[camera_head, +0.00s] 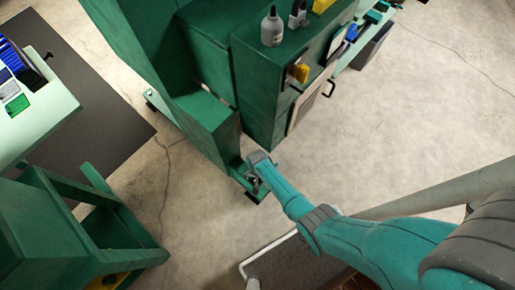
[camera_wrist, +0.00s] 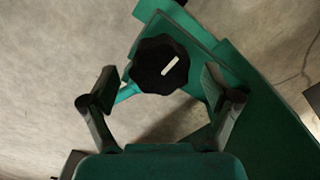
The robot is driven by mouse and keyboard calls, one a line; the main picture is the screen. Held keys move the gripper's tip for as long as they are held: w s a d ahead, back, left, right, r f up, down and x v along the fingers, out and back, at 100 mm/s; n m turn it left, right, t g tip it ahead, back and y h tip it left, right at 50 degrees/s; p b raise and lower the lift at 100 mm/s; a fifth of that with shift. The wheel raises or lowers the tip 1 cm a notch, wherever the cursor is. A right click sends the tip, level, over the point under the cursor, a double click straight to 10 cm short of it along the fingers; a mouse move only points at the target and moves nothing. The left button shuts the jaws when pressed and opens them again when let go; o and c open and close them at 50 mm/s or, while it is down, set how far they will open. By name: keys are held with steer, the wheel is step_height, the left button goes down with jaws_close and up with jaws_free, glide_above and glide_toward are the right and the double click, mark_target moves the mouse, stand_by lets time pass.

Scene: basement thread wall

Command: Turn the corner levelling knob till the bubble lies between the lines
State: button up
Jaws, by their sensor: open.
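A black lobed knob (camera_wrist: 150,75) with a white pointer mark shows in the wrist view at the corner of a green foot plate (camera_wrist: 210,45). The white mark runs up and to the right. My gripper (camera_wrist: 158,86) is open, with one finger to the left and one to the right of the knob. Neither finger appears to touch it. In the head view my gripper (camera_head: 253,176) is low, at the foot of the green machine (camera_head: 212,122), and largely hides the knob. I cannot make out a bubble or its lines in either view.
A green stand (camera_head: 50,215) is at lower left, and a pale table (camera_head: 40,125) with coloured items is at far left. Concrete floor (camera_head: 400,130) is clear to the right.

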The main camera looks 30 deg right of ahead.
step_height(320, 180, up, 11)
stand_by(0.5)
stand_by(0.4)
steer(key=s+r+n+t, duration=0.2)
steer(key=s+r+t, duration=0.2)
steer(key=s, duration=0.4)
steer(key=s+r+n+t, duration=0.1)
steer(key=s+r+t, duration=0.25)
steer(key=s, duration=0.45)
steer(key=s+r+n+t, duration=0.1)
steer(key=s+r+t, duration=0.1)
steer(key=r, duration=0.9)
steer(key=s+r+n+t, duration=0.1)
steer(key=s+r+t, duration=0.2)
steer(key=r, duration=0.9)
steer(key=s+r+n+t, duration=0.1)
steer(key=s+r+t, duration=0.1)
steer(key=s+r, duration=0.4)
step_height(320, 180, up, 6)
steer(key=shift+s+f+n, duration=0.2)
steer(key=shift+f+n, duration=0.05)
steer(key=shift+n, duration=0.05)
